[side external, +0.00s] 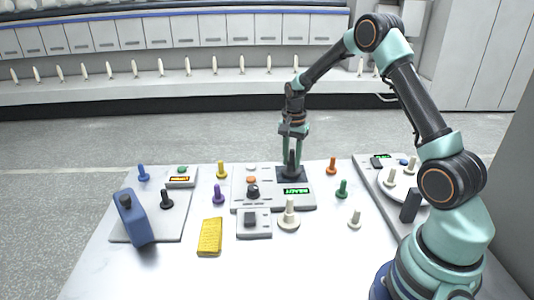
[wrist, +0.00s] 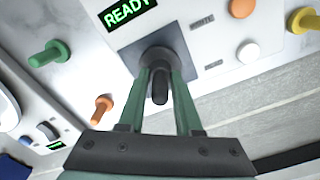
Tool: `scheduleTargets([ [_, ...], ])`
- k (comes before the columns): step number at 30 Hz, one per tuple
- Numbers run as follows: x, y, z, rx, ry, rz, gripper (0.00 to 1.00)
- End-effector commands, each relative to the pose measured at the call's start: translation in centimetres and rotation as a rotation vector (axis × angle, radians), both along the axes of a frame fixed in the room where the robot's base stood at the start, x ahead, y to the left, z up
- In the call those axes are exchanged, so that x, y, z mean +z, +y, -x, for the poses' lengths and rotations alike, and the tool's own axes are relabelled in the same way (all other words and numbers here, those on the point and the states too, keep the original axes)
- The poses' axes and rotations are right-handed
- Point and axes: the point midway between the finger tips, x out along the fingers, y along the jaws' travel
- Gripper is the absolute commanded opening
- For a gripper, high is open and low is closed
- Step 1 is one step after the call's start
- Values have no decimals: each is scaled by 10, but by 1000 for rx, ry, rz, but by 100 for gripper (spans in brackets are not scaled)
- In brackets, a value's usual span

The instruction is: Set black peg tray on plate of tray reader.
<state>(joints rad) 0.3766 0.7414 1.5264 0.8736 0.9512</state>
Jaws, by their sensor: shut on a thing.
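The black peg tray (side external: 291,165) stands upright over the dark square plate (side external: 281,179) of the tray reader (side external: 303,201), whose green screen reads READY. In the wrist view its black peg (wrist: 160,88) rises from a round dark base over the plate (wrist: 176,36). My gripper (side external: 292,152) is shut on the peg from above, with the two green fingers (wrist: 162,90) on either side of it. The base lies within the plate's area. I cannot tell whether it touches the plate.
An orange peg (side external: 331,165) and a green peg (side external: 342,187) stand right of the reader. A white peg tray (side external: 289,217) stands in front. A purple peg (side external: 218,193) and yellow peg (side external: 221,168) are left. Another black peg (side external: 166,199) is on the left grey board.

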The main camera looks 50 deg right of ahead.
Motion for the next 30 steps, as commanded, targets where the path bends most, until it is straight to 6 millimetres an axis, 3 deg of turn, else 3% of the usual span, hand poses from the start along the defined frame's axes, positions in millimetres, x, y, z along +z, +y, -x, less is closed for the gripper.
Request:
scheduleTargets([
  [1,0,0,0,0,0,0,41],
  [3,0,0,0,0,0,0,68],
  [13,1,0,0,0,0,0,68],
  [17,11,0,-1,0,-1,1,68],
  [30,94,0,-1,0,-5,2,68],
])
